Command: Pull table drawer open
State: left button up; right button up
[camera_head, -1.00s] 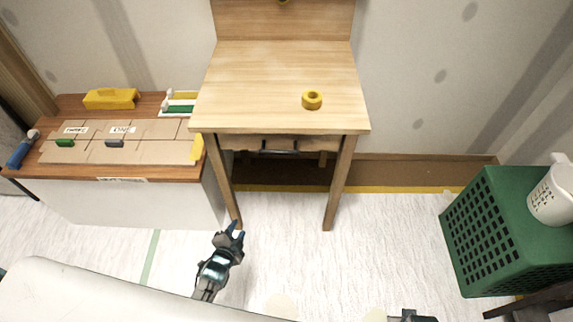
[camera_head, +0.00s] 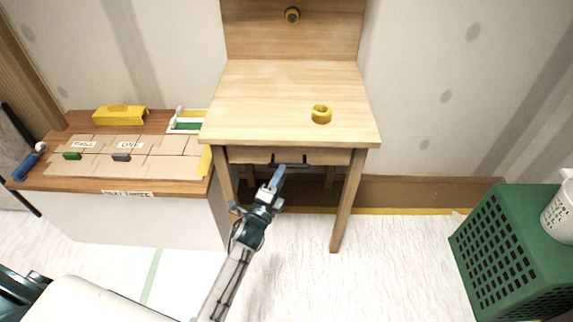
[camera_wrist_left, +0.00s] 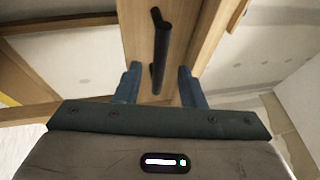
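The wooden table (camera_head: 265,110) stands at the centre of the head view. Its drawer (camera_head: 248,156) sits under the front edge of the top and looks shut. A dark bar handle (camera_head: 290,162) is on the drawer front; it also shows as a black bar (camera_wrist_left: 161,48) in the left wrist view. My left gripper (camera_head: 278,178) is just in front of the handle. In the left wrist view its two blue fingers are apart, with the lower end of the handle appearing between them. I cannot tell whether they touch it. My right gripper is not in view.
A yellow tape roll (camera_head: 321,114) lies on the tabletop. A low cabinet (camera_head: 140,218) with cardboard pieces and a yellow box (camera_head: 120,115) stands at the left. A green crate (camera_head: 500,255) with a white cup (camera_head: 560,212) is at the right. The floor before the table is clear.

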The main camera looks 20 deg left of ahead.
pick_arm(q)
jog(key=shift+x, duration=2.25)
jog(key=shift+c, duration=0.3)
grip_shut()
